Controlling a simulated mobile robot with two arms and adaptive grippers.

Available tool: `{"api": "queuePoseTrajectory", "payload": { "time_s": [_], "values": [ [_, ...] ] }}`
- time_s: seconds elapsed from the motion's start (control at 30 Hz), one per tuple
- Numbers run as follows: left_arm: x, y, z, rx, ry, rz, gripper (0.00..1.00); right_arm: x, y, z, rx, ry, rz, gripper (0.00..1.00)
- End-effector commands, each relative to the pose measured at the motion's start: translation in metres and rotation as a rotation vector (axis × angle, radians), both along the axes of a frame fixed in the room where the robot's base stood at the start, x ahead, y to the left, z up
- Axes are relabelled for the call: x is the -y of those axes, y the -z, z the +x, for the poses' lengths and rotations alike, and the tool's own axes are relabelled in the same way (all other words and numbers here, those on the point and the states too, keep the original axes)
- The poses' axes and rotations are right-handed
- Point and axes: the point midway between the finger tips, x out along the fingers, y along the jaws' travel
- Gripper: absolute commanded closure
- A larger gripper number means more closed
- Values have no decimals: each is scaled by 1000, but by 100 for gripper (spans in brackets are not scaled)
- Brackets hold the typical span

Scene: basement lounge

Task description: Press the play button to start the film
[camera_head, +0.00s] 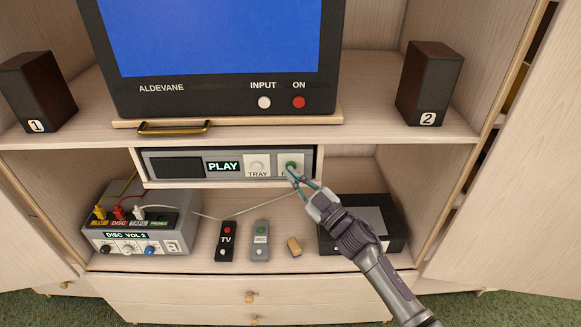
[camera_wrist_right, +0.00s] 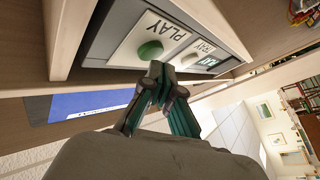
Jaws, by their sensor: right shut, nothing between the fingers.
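The player (camera_head: 177,168) sits in a shelf slot below the television. Its display (camera_head: 224,166) reads PLAY. A green play button (camera_head: 291,164) is on a white plate at its right end, beside the TRAY button (camera_head: 257,167). In the wrist view the tips (camera_wrist_right: 157,70) appear close to the button; contact cannot be told. My left gripper is not in view.
The television (camera_head: 220,95) shows a plain blue screen. Speakers 1 (camera_head: 38,92) and 2 (camera_head: 430,85) flank it. Below are a switch box (camera_head: 135,238) with plugs, two remotes (camera_head: 227,240) (camera_head: 261,240), a cork-like piece (camera_head: 294,246) and a black box (camera_head: 392,238) behind my arm.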

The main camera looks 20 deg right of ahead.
Motion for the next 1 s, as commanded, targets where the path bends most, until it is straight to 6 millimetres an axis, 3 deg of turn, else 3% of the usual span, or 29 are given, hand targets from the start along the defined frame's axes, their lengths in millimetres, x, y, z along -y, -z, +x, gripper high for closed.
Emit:
{"api": "queuePoseTrajectory", "payload": {
  "time_s": [0.63,1.0],
  "values": [
    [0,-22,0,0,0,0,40,-16,-1,-53,-2,0,1,100],
    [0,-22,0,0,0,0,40,-17,0,-58,1,0,0,100]
  ]
}}
